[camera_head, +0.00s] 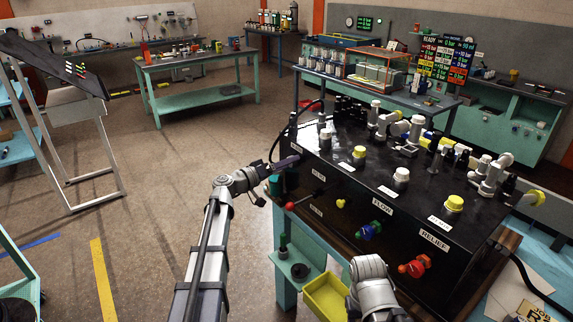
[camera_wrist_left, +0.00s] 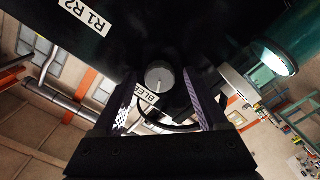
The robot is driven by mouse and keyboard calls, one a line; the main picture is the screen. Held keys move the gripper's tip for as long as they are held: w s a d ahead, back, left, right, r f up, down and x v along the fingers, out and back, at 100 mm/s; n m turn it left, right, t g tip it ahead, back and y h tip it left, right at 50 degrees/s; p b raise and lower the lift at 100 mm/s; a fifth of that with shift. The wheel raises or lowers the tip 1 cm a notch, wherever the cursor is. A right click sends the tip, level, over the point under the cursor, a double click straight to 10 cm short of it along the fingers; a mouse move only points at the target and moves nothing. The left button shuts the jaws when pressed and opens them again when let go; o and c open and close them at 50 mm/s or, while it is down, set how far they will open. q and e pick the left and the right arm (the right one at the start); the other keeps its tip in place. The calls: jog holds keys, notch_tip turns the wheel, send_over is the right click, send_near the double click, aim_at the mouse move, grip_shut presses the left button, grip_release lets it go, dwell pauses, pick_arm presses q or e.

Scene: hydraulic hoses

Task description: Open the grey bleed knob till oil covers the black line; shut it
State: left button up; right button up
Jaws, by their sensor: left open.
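The grey bleed knob (camera_wrist_left: 159,75) is round and sits on a black panel in the left wrist view. A white label (camera_wrist_left: 146,97), partly covered and reading "BLEE", is beside it. My left gripper (camera_wrist_left: 158,88) is open, with its two fingers either side of the knob and a gap showing on each side. In the head view my left gripper (camera_head: 290,162) is at the left end of the black console (camera_head: 336,190) and hides the knob there. I cannot make out the oil level or a black line. Part of my right arm shows, but its fingers do not.
The console's front carries a blue knob (camera_head: 368,230), a red knob (camera_head: 415,266) and a small yellow one (camera_head: 341,203). A yellow bin (camera_head: 325,297) is below. In the wrist view a dark cylinder with a bright end (camera_wrist_left: 279,57) is close by at the right.

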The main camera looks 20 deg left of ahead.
pick_arm(q)
grip_shut()
dwell(0.5)
jog(key=n, duration=1.1)
jog(key=shift+n, duration=0.6)
dwell(0.4)
grip_release()
